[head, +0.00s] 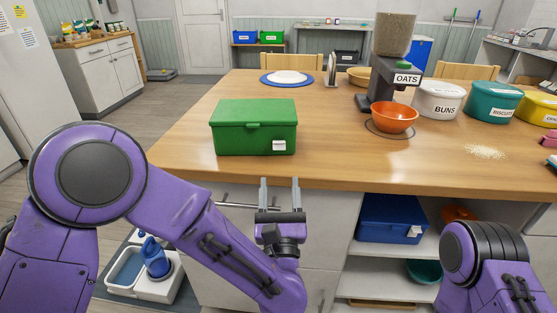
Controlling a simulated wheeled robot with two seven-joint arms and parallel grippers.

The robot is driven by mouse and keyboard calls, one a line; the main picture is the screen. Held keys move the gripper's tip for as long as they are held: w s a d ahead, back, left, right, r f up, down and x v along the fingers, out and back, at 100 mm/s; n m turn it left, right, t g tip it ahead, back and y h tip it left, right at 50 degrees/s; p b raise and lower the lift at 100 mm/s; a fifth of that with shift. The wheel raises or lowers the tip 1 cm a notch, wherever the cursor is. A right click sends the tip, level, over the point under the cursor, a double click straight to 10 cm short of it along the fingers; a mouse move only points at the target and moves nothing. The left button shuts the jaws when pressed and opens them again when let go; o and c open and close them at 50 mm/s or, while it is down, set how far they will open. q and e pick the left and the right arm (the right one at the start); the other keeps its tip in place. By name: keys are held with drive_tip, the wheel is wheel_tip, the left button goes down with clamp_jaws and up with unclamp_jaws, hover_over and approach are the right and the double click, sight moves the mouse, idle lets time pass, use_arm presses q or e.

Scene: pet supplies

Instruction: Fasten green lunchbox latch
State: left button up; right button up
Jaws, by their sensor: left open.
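The green lunchbox (235,138) stands on the wooden table, left of centre, with its lid (250,108) down. A small green latch tab (253,125) shows at the middle of its front edge; whether it is fastened is too small to tell. A white label (279,146) is on the front at lower right. My left gripper (279,184) is open and empty, in front of the table's front edge, below and to the right of the lunchbox, its fingers pointing up in the picture. My right arm (482,262) shows at the lower right; its gripper is out of view.
An orange bowl (394,117) sits under the oats dispenser (397,60). Tubs marked buns (438,103) and biscuits (492,105) stand at the right. A blue plate (268,79) lies behind the lunchbox. A blue box (388,222) sits on the shelf below.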

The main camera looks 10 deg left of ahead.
sight(279, 149)
use_arm(q)
drive_tip(key=p+x, duration=0.2)
drive_tip(key=x, duration=0.5)
drive_tip(key=shift+w+r, duration=0.1)
drive_tip(key=shift+w, duration=0.15)
drive_tip(key=shift+w+a+r, duration=0.1)
drive_tip(key=shift+w+r, duration=0.05)
drive_tip(key=shift+w, duration=0.5)
drive_tip(key=c, duration=1.1)
drive_tip(key=shift+o, duration=0.2)
